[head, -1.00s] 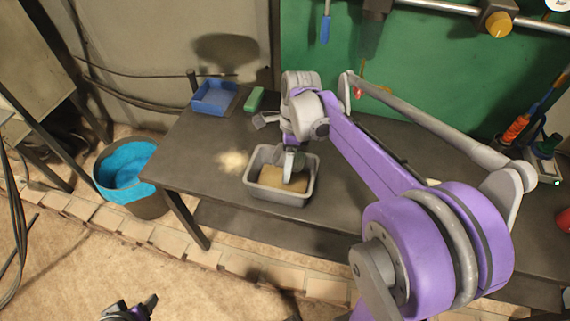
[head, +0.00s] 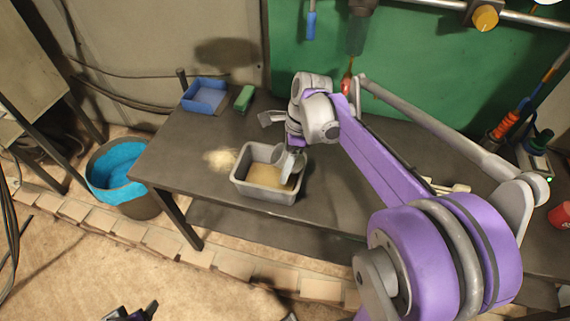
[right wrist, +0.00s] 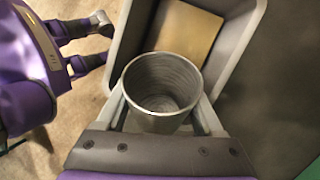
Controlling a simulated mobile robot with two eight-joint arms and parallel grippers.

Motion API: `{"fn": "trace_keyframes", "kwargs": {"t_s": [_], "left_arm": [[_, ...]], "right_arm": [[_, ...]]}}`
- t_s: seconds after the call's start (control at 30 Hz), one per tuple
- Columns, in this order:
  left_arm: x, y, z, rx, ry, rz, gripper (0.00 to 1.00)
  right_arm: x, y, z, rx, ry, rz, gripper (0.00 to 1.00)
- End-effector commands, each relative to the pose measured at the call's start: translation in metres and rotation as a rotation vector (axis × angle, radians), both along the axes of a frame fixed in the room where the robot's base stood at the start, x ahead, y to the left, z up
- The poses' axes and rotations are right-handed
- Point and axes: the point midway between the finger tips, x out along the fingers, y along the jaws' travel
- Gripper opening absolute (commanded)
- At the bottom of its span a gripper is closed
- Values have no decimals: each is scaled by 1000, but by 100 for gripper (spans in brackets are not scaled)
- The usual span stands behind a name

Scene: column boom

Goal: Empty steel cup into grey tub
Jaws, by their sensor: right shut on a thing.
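The steel cup (right wrist: 163,85) is between the fingers of my right gripper (right wrist: 163,112), which is shut on it. In the right wrist view I look into its mouth and see bare ridged walls with no contents visible. In the head view the cup (head: 291,166) is over the right end of the grey tub (head: 262,192), partly hidden by the gripper. The tub stands on the table with a flat tan layer inside. Its corner also shows in the right wrist view (right wrist: 235,50). My left gripper (right wrist: 92,45) is open and empty, away from the tub.
A pale powdery patch (head: 220,159) lies on the dark table (head: 175,150) left of the tub. A blue tray (head: 203,96) and a green block (head: 244,98) sit behind. A bucket with blue inside (head: 122,172) stands on the floor left of the table.

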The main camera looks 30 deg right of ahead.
Motion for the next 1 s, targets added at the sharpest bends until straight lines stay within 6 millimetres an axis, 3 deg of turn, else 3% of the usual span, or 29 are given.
{"fn": "trace_keyframes", "kwargs": {"t_s": [0.1,0.27,0.47,1.0], "left_arm": [[-2,0,-6,0,4,0,71],[6,0,18,0,-11,0,71],[6,0,18,0,-12,0,71],[-2,0,-8,0,5,0,71]], "right_arm": [[0,-1,-5,73,-57,-6,2],[3,1,25,96,-78,-1,2],[4,4,48,271,-209,-7,2],[16,21,100,706,-537,-1,2]]}}
